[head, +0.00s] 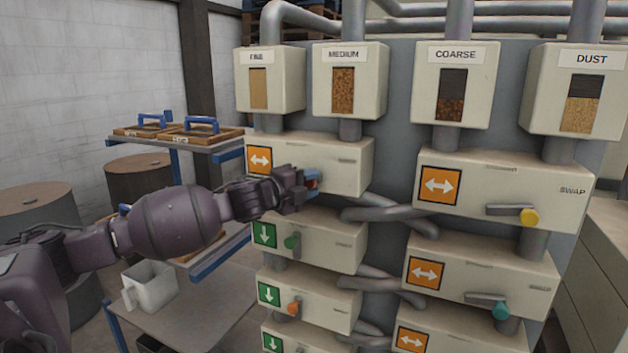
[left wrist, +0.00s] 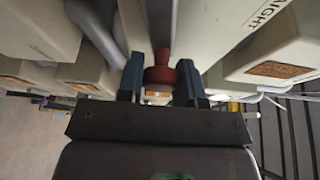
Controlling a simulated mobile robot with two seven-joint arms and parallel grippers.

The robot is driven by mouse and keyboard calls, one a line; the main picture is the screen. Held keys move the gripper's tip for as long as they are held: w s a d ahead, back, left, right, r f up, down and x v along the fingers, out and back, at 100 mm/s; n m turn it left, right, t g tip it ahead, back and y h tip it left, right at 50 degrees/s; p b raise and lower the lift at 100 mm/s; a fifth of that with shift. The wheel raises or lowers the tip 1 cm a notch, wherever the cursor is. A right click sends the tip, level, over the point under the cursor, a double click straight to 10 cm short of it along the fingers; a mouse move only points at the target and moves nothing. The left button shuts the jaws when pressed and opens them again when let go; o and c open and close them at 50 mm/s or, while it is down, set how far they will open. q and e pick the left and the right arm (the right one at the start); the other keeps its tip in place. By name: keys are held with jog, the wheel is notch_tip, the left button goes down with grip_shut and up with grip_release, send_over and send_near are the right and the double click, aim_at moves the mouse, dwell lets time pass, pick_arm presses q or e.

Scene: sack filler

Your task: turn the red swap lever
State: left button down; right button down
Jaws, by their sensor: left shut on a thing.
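The red swap lever's knob (left wrist: 160,76) shows in the left wrist view between the two blue fingertips of my left gripper (left wrist: 158,82). In the head view my left gripper (head: 308,183) reaches the front of the upper left box (head: 338,160), which has an orange two-way arrow sign (head: 260,161). The gripper is shut on the red lever. In the head view the fingers hide most of the lever, with only a bit of red showing. My right gripper is not in view.
Other boxes carry levers with a yellow knob (head: 529,217), a teal knob (head: 501,310), a green knob (head: 292,241) and an orange knob (head: 294,307). Grey pipes (head: 390,214) run between the boxes. A shelf cart (head: 207,150) and a white jug (head: 152,285) stand at left.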

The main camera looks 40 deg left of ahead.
aim_at(307, 185)
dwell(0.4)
pick_arm(q)
jog(key=c, duration=0.8)
grip_release()
jog(key=shift+s, duration=0.15)
jog(key=shift+s+a+b, duration=0.25)
jog(key=shift+s+b, duration=0.1)
jog(key=shift+s, duration=1)
jog(key=shift+s+a+b, duration=0.2)
jog(key=shift+s+b, duration=0.15)
jog(key=shift+s, duration=1)
jog(key=shift+s+a+r, duration=0.1)
jog(key=shift+s+a, duration=0.1)
jog(key=shift+s, duration=1.05)
jog(key=shift+s+a, duration=0.15)
jog(key=shift+s, duration=1.1)
